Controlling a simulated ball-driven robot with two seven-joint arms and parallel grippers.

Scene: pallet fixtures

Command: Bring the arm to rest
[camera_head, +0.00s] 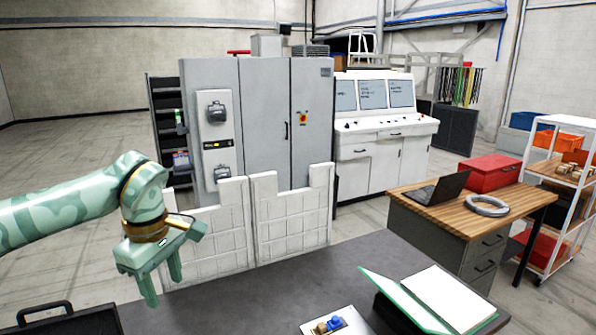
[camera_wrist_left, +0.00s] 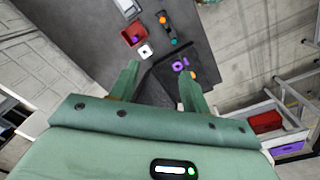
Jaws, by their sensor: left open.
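My left gripper (camera_head: 163,286) hangs in the air at the left of the head view, fingers pointing down, above the near-left part of the dark table (camera_head: 240,292). Its two green fingers are apart with nothing between them. In the left wrist view the gripper (camera_wrist_left: 158,72) is also open and empty, with its fingers above the dark table (camera_wrist_left: 82,40). My left arm reaches in from the left edge of the head view, raised and bent. My right gripper and arm are not in view.
A black case (camera_head: 70,321) lies near-left, a green folder (camera_head: 392,296) near-right. The wrist view shows a red bin (camera_wrist_left: 127,38), a white piece (camera_wrist_left: 145,51) and purple pieces (camera_wrist_left: 178,66). White panels (camera_head: 290,226) stand behind the table. The table's middle is clear.

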